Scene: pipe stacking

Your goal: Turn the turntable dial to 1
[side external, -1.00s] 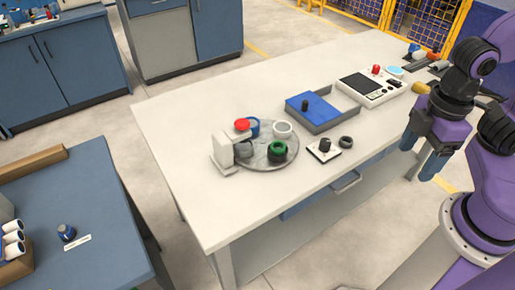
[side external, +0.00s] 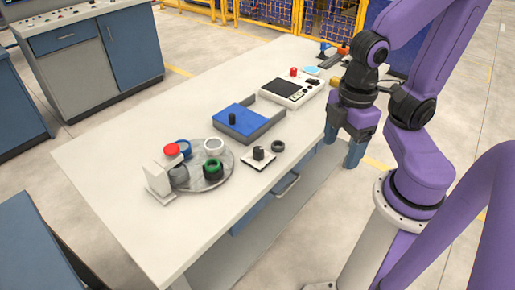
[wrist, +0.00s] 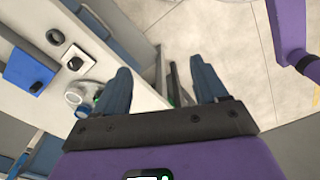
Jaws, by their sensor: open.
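The dial's markings are too small to read. My gripper (side external: 353,158) hangs at the table's right edge, apart from the dial. In the wrist view my gripper (wrist: 162,88) is open, with nothing between its fingers.
A black ring (side external: 278,146) lies right of the dial. The table's front corner is clear.

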